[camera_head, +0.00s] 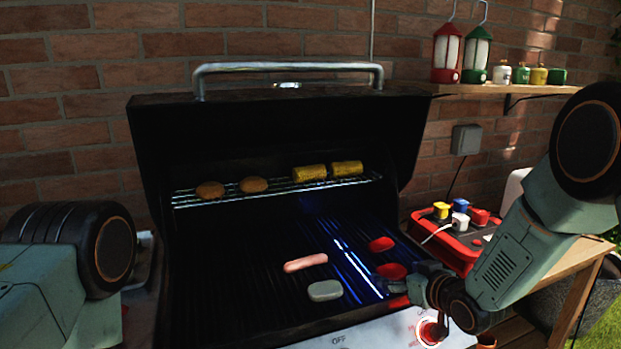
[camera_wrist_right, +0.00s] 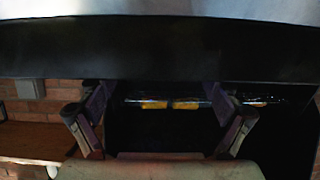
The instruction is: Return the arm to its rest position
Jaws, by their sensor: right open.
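My right arm (camera_head: 510,255) comes in from the right and reaches down to the front right of the open black grill (camera_head: 215,285). Its gripper (camera_head: 412,286) is by the grill's front right edge, close to the red pieces, and is small and dark in the head view. In the right wrist view the gripper (camera_wrist_right: 160,93) has its two fingers wide apart with nothing between them.
A sausage (camera_head: 305,262), a grey slab (camera_head: 324,290) and red pieces (camera_head: 381,244) lie on the grate. Corn (camera_head: 309,173) and patties (camera_head: 253,184) sit on the upper rack. A red crate (camera_head: 460,240) stands on the wooden side table (camera_head: 565,262). Lanterns (camera_head: 447,54) stand on a shelf.

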